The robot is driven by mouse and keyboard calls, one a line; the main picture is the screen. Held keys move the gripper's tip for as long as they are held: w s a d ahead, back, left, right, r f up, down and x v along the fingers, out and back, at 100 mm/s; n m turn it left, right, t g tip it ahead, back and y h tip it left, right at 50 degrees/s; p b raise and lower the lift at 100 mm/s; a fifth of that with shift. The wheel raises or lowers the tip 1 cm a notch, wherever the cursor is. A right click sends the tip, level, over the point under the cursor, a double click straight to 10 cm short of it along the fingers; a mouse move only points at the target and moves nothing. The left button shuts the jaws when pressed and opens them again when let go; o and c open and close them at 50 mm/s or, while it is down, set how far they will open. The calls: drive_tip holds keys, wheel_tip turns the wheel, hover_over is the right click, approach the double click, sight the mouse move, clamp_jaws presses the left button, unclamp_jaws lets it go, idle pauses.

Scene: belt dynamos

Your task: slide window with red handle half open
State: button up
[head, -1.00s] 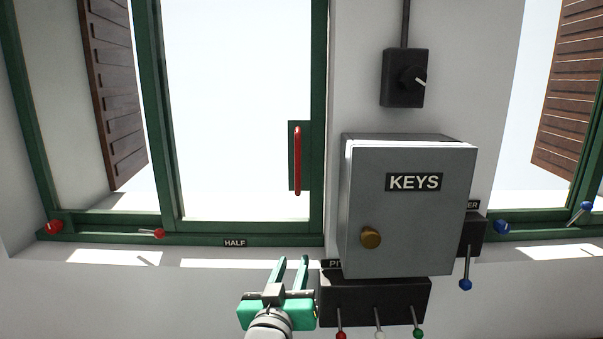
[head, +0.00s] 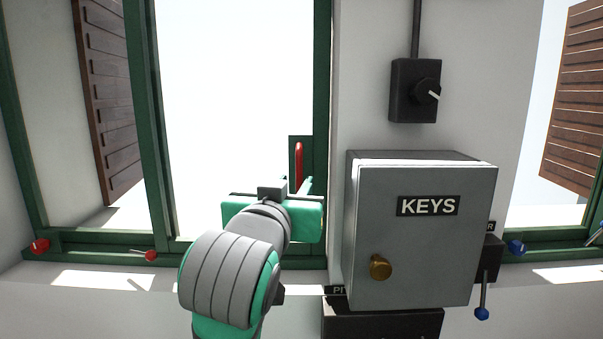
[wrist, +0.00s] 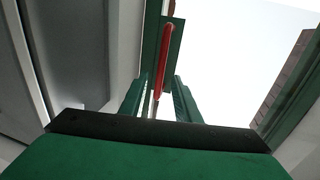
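The window with the red handle is a green-framed sliding sash (head: 152,130) at the left of the head view. Its upright red handle (head: 299,162) sits on a green plate at the sash's right side; the lower part is hidden behind my gripper. My gripper (head: 294,186) is raised in front of the handle. In the wrist view, the red handle (wrist: 165,60) runs down between the two fingers (wrist: 160,98), which stand apart on either side of its lower end. Contact with the handle does not show. The HALF label is hidden behind my arm.
A grey KEYS box (head: 425,235) juts from the wall just right of my gripper. A dark switch (head: 415,90) is above it. Two red-knobbed pins (head: 40,245) (head: 151,255) sit on the sill at left. A blue-knobbed lever (head: 482,312) hangs at right.

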approach(307, 167)
drive_tip(key=w, duration=0.3)
drive_tip(key=w+d, duration=0.1)
drive_tip(key=w, duration=0.1)
drive_tip(key=shift+a, duration=0.1)
clamp_jaws()
